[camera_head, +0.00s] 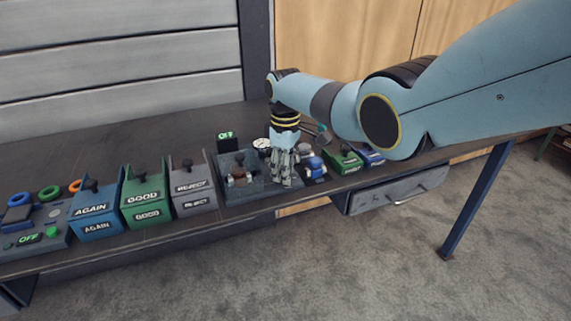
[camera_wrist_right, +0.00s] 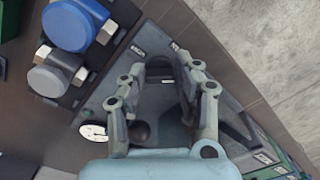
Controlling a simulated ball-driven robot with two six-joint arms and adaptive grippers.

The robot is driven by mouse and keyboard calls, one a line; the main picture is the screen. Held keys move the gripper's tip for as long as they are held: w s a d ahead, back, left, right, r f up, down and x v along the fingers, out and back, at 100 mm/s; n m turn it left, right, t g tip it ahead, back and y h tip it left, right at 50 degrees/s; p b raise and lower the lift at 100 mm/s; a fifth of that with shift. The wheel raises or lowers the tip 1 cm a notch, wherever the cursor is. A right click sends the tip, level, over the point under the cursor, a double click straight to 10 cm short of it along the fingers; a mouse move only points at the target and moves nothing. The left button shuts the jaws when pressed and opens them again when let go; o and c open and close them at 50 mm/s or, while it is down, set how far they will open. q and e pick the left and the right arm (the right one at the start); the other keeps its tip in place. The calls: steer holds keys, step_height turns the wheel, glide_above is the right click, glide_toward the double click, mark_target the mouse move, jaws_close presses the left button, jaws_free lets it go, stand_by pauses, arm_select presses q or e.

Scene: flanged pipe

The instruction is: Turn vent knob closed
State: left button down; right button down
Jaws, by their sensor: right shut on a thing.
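My right gripper (camera_head: 285,178) points down at the right part of a dark grey panel (camera_head: 236,195) on the bench in the head view. Its fingers are shut on the vent knob, which they mostly hide. In the right wrist view the gripper (camera_wrist_right: 161,85) has its two fingers over the same panel (camera_wrist_right: 100,105). A dark round ball (camera_wrist_right: 141,132) shows beside the left finger. A white dial gauge (camera_wrist_right: 93,131) sits at the panel's edge; it also shows in the head view (camera_head: 262,144). My left gripper is not in view.
A grey REJECT bin (camera_head: 192,185), a green GOOD bin (camera_head: 146,197) and a blue AGAIN bin (camera_head: 97,211) stand left. Blue and grey fittings (camera_head: 314,165) are close on the right. The bench's front edge is near.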

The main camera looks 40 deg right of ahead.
steer(key=m+p, duration=0.1)
steer(key=m, duration=0.3)
steer(key=shift+r+m, duration=0.1)
steer(key=shift+m, duration=0.2)
steer(key=shift+a+m+p, duration=0.1)
steer(key=shift+m+p, duration=0.3)
steer(key=shift+m, duration=1.6)
steer(key=c, duration=1.2)
jaws_free()
steer(key=shift+c, duration=0.2)
step_height(320, 180, up, 12)
